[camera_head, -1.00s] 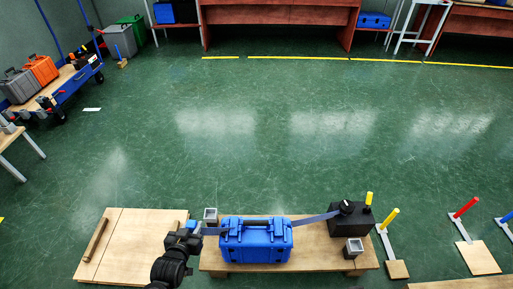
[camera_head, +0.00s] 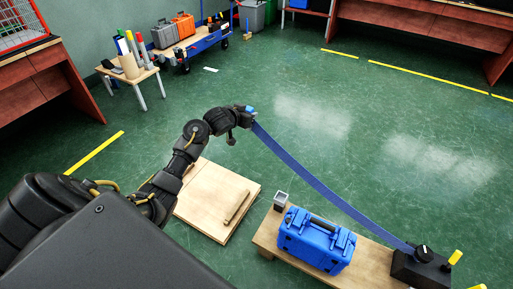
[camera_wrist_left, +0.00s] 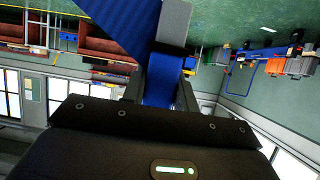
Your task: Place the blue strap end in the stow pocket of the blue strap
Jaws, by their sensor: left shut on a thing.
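My left gripper (camera_head: 249,112) is shut on the blue strap end (camera_head: 250,108), high above the floor and up-left of the blue case. In the left wrist view the blue strap (camera_wrist_left: 158,88) passes between the fingers. The blue strap (camera_head: 325,188) runs from the gripper, slightly sagging, down to a black box with a knob (camera_head: 422,265). The blue case (camera_head: 317,241) stands on a low wooden bench (camera_head: 268,236). A small grey square holder (camera_head: 281,200) stands at the bench's left end; I cannot tell if it is the stow pocket. My right gripper is not in view.
A pale wooden board (camera_head: 205,210) with a wooden bar on it lies left of the bench. A yellow handle (camera_head: 455,257) stands beside the black box. A small table (camera_head: 130,75) and a blue cart (camera_head: 195,44) are far back. The green floor between is clear.

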